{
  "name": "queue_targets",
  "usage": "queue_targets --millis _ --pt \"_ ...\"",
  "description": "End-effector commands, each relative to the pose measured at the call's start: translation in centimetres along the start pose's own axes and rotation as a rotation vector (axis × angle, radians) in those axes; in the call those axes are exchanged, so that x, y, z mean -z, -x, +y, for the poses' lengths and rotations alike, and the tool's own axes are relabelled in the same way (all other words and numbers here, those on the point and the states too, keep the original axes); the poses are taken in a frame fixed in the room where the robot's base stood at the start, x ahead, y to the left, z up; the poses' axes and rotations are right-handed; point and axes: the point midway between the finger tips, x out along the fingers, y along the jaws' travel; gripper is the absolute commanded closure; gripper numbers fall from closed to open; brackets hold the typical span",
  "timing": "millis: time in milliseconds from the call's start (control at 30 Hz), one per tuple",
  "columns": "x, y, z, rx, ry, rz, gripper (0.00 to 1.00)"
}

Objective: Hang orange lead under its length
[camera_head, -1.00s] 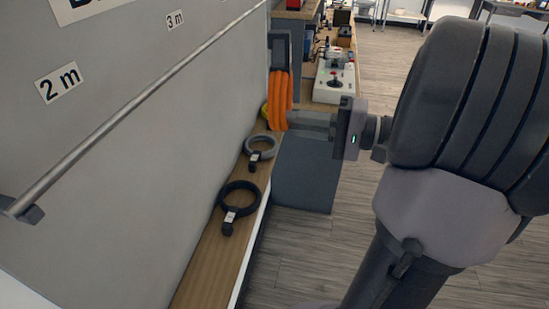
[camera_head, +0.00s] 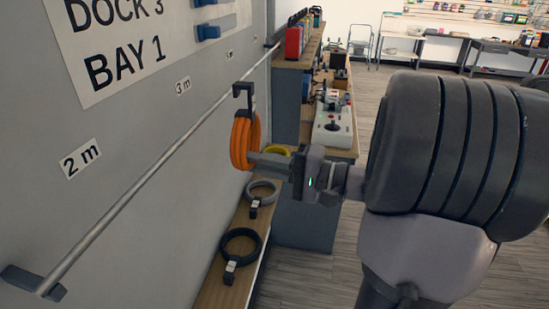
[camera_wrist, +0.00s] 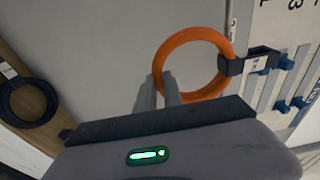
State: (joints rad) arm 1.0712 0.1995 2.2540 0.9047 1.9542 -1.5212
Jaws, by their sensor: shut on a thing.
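The orange lead (camera_head: 239,142) is a coiled ring with a black hook (camera_head: 243,92) at its top. My gripper (camera_head: 262,161) is shut on the lower part of the coil and holds it upright above the shelf. In the wrist view the orange lead (camera_wrist: 190,34) shows as an open ring, with the black hook (camera_wrist: 250,62) at its right side. The wall rail (camera_head: 150,178) runs below the length labels "2 m" (camera_head: 80,158) and "3 m" (camera_head: 183,86). The hook overlaps the rail in the head view; I cannot tell whether they touch.
A black coil (camera_head: 240,247) and a grey coil (camera_head: 262,191) lie on the wooden shelf (camera_head: 216,285) below the rail. A yellow coil (camera_head: 277,150) is partly hidden behind my gripper. A workbench (camera_head: 345,155) with devices stands beyond. The floor at right is clear.

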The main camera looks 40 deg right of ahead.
Motion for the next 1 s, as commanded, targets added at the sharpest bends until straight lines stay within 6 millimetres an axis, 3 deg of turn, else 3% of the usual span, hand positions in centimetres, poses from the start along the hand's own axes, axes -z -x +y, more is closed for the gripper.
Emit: queue_targets --millis 467,633,1000 --pt "-0.7 -5.3 -0.3 -0.001 -0.002 -0.002 1.0" --pt "-0.6 -5.2 1.8 -0.001 0.001 0.0 1.0" --pt "-0.6 -5.1 2.1 -0.001 0.0 0.0 1.0"
